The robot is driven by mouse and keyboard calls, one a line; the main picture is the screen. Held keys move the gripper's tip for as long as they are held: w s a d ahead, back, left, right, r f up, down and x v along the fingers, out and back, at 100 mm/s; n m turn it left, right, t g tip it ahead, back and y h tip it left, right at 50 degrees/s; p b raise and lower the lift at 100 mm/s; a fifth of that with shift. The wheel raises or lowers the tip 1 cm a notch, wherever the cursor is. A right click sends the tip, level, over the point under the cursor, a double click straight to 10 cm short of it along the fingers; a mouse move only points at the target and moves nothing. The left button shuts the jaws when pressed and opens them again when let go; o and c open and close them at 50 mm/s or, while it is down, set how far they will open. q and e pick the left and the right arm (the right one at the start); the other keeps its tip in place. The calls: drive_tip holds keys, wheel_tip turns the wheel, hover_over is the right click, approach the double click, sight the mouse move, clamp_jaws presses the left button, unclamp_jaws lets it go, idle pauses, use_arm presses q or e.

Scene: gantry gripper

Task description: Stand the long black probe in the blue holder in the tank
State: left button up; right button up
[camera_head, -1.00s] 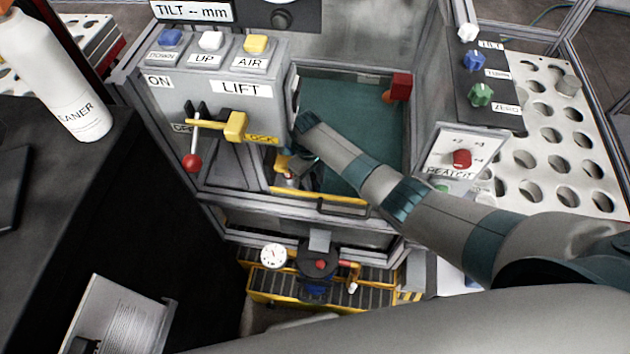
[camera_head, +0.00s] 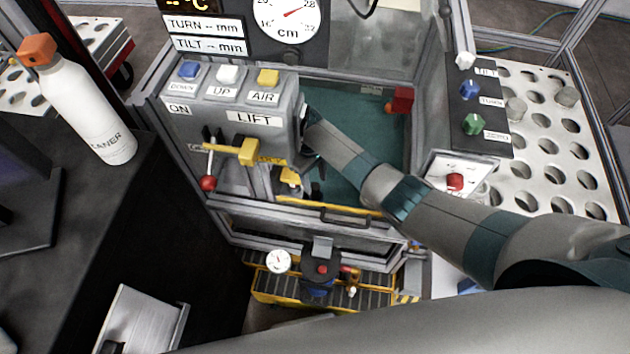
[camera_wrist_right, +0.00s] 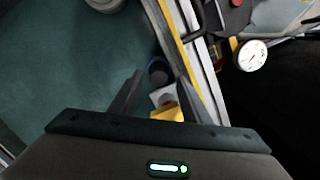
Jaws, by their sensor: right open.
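My right gripper (camera_head: 315,185) reaches down into the green-floored tank (camera_head: 345,115), partly hidden by the LIFT panel and my own wrist. The right wrist view shows its two fingers (camera_wrist_right: 158,95) apart and empty. A dark blue round piece (camera_wrist_right: 158,70), perhaps the blue holder, lies just beyond the fingers near the tank's yellow edge. A pale block with a yellow part (camera_wrist_right: 166,112) shows between the fingers; the yellow part also seems to show in the head view (camera_head: 290,177). I cannot make out the long black probe for certain. My left gripper is out of view.
The LIFT panel (camera_head: 235,100) with a yellow lever (camera_head: 240,150) stands close left of my right wrist. A red block (camera_head: 403,99) is at the tank's right wall. A knob panel (camera_head: 473,105) and red-knob box (camera_head: 458,180) stand to the right. A dial (camera_head: 278,261) is below.

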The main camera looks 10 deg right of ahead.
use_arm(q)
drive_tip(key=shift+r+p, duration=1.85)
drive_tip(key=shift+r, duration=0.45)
use_arm(e)
drive_tip(key=shift+w+a+r, duration=0.1)
drive_tip(key=shift+w+r, duration=0.05)
drive_tip(key=shift+r, duration=1.15)
drive_tip(key=shift+w+a+r, duration=0.1)
drive_tip(key=shift+w+r, duration=0.05)
drive_tip(key=shift+r, duration=1.15)
